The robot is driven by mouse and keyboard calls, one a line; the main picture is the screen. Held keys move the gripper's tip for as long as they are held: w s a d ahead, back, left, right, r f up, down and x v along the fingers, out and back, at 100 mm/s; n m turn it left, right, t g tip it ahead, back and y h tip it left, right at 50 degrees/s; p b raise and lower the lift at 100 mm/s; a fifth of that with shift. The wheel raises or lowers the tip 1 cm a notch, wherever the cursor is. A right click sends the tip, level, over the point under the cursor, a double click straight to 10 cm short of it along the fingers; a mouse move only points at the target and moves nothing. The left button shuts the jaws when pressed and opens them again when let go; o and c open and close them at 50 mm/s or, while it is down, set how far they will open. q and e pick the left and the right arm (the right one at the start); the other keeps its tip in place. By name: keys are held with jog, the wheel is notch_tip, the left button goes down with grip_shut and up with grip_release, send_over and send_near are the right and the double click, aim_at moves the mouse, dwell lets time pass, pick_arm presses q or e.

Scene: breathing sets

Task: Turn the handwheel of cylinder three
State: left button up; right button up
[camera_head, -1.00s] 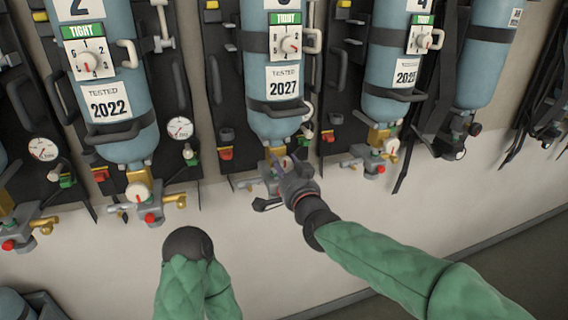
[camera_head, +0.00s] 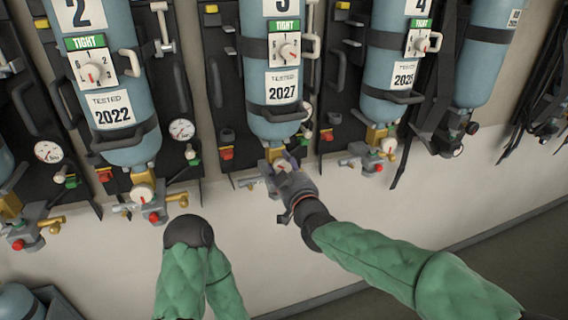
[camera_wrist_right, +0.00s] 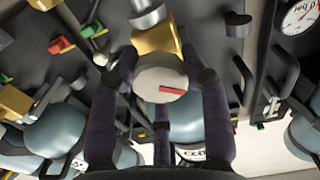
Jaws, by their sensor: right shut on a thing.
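Cylinder three (camera_head: 262,92) is the blue cylinder in the middle of the head view, with a white "TESTED 2027" label and a green "TIGHT" tag. Its handwheel (camera_wrist_right: 160,78) is pale with a red mark and sits on a brass valve below the cylinder. My right gripper (camera_head: 281,166) reaches up to this valve from below and partly hides it. The red mark points right there. My left arm (camera_head: 188,232) shows at the bottom, but its gripper does not show.
Cylinder two (camera_head: 125,95) stands to the left and cylinder four (camera_head: 392,60) to the right, each with its own valve. The pale wall (camera_head: 420,205) below is clear.

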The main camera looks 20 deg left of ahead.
jog(key=n+p, duration=0.1)
jog(key=n, duration=0.2)
jog(key=r+n+p, duration=0.1)
jog(key=n, duration=0.2)
jog(key=shift+a+n, duration=0.15)
jog(key=shift+n, duration=0.15)
jog(key=n+p, duration=0.1)
jog(key=n, duration=0.5)
jog(key=shift+p, duration=0.35)
jog(key=n+p, duration=0.1)
jog(key=n, duration=0.5)
jog(key=shift+f+n+p, duration=0.15)
jog(key=shift+n+p, duration=0.15)
jog(key=shift+n, duration=0.1)
jog(key=n, duration=0.3)
jog(key=shift+s+f+n+p, duration=0.1)
jog(key=shift+f+n+p, duration=0.1)
jog(key=shift+n+p, duration=0.2)
jog(key=shift+f+n, duration=0.15)
jog(key=shift+n, duration=0.65)
jog(key=shift+f, duration=0.1)
jog(key=shift+f, duration=0.1)
jog(key=o, duration=1.2)
jog(key=shift+a, duration=0.1)
jog(key=shift+c, duration=0.2)
